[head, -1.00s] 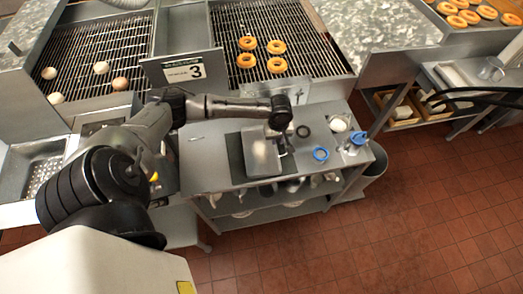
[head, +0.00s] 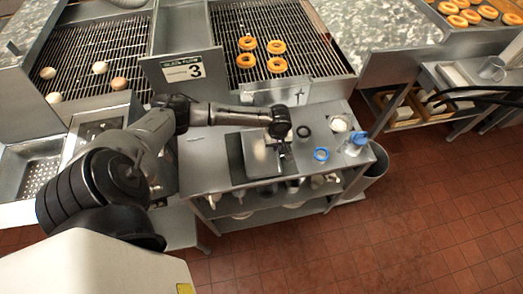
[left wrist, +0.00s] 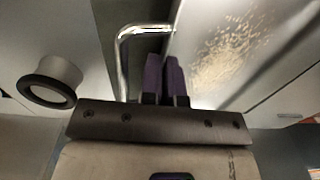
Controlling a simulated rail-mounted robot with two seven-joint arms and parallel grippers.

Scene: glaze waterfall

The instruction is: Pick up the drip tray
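The drip tray appears to be the shiny metal tray (head: 257,160) on the steel worktable. In the left wrist view its bright surface (left wrist: 235,45) fills the upper right, and a bent metal handle (left wrist: 124,55) stands out from its left side. My left gripper (head: 284,149) points down at the tray's right side. In the left wrist view its two purple fingers (left wrist: 165,62) are nearly together, over the space between the handle bar and the tray. I see nothing between them, and their contact with the handle is hidden. My right gripper is not in view.
A dark mat (head: 235,152) shows beside the tray. Right of my gripper are a black ring (head: 304,131), a blue ring (head: 321,154) and a blue-topped container (head: 358,139). A sign with a 3 (head: 183,71) stands behind. Donuts (head: 277,65) lie on the rack.

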